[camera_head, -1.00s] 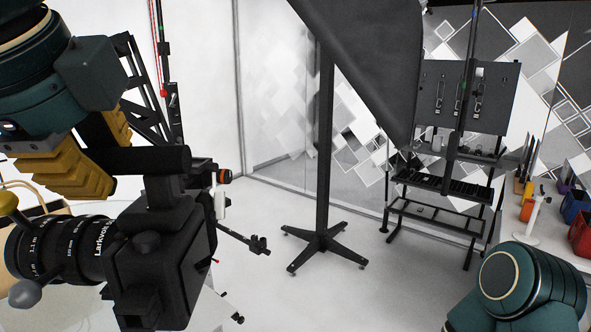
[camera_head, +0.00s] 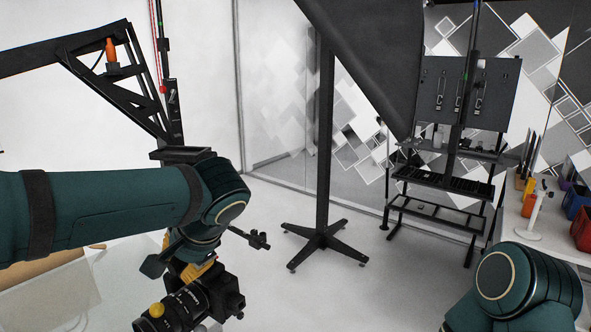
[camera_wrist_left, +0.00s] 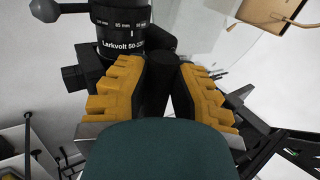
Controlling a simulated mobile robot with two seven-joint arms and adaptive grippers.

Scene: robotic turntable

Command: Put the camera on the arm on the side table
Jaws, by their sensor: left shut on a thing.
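The camera (camera_head: 228,292), black with a large lens marked "Larkvolt", is at the bottom of the head view, below my left forearm. My left gripper (camera_head: 196,272) has yellow fingers and is mostly hidden by my own arm there. In the left wrist view its fingers (camera_wrist_left: 163,85) are shut on a black upright part of the camera, with the lens (camera_wrist_left: 122,28) beside them. A black truss arm (camera_head: 118,75) crosses the upper left of the head view, with no camera visible on it. My right gripper is out of view.
A tan surface (camera_head: 35,268) shows at the lower left, partly behind my arm. A black stand (camera_head: 320,238) is on the floor mid-view. A black rack (camera_head: 440,205) stands behind it. A white table (camera_head: 508,220) with colored bins (camera_head: 575,205) is at right.

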